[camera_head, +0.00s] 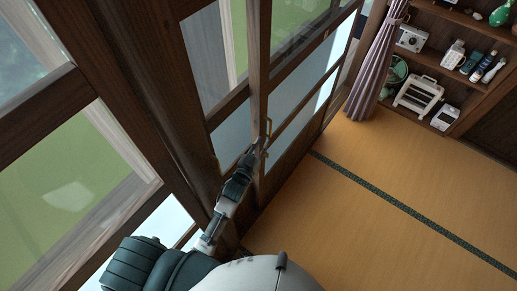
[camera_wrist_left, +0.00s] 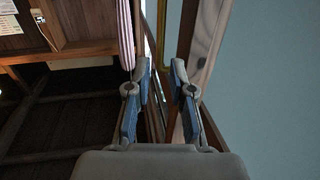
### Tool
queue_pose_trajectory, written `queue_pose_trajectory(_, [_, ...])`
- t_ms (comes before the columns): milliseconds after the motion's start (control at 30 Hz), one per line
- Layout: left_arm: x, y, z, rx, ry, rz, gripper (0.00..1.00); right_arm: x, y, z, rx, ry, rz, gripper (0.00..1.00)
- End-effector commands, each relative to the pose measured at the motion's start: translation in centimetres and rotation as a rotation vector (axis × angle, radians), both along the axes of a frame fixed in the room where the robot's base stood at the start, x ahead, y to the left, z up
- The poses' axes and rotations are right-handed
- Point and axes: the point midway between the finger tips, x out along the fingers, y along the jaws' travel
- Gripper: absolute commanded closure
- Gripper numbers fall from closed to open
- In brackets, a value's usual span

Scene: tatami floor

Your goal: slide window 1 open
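The sliding window (camera_head: 258,75) has a dark wooden frame and glass panes, and stands along the left and middle of the head view. A brass handle (camera_head: 268,128) is on its upright frame. My left gripper (camera_head: 258,148) is at that upright, just below the handle. In the left wrist view the two fingers of the left gripper (camera_wrist_left: 162,75) are apart, with wooden frame edges visible beyond the gap. Whether a finger touches the frame or handle is unclear. My right gripper is not in view.
A purple curtain (camera_head: 375,62) hangs at the far end of the window. A wooden shelf (camera_head: 462,22) with several small objects stands at the top right. The tatami floor (camera_head: 385,180) to the right of the window is clear.

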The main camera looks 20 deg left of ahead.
Motion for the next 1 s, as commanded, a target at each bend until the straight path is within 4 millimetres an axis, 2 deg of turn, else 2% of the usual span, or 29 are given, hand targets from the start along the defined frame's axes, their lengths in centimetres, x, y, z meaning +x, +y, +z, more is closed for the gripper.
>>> queue_pose_trajectory(100, [-1.8, 0.3, -0.1, 0.000, 0.001, 0.000, 0.78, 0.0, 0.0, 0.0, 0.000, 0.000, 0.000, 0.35])
queue_pose_trajectory(233, [-2.7, 0.5, 0.0, 0.000, -0.001, 0.000, 0.78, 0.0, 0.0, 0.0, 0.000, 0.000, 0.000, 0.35])
queue_pose_trajectory(800, [-2.9, 0.5, -0.1, 0.000, 0.001, 0.000, 0.78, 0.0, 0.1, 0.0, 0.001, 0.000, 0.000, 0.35])
queue_pose_trajectory(867, [-2.8, 0.5, -0.7, 0.003, 0.013, 0.000, 0.78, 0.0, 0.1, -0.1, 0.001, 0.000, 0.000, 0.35])
queue_pose_trajectory(900, [-2.9, 0.4, -1.7, 0.006, 0.030, 0.000, 0.78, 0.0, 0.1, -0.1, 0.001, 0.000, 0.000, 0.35])
queue_pose_trajectory(967, [-2.9, 0.5, -4.1, 0.013, 0.073, -0.001, 0.78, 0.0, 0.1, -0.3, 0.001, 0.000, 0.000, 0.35])
queue_pose_trajectory(1000, [-3.1, 0.5, -6.4, 0.021, 0.113, -0.002, 0.78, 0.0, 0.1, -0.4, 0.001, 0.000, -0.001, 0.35])
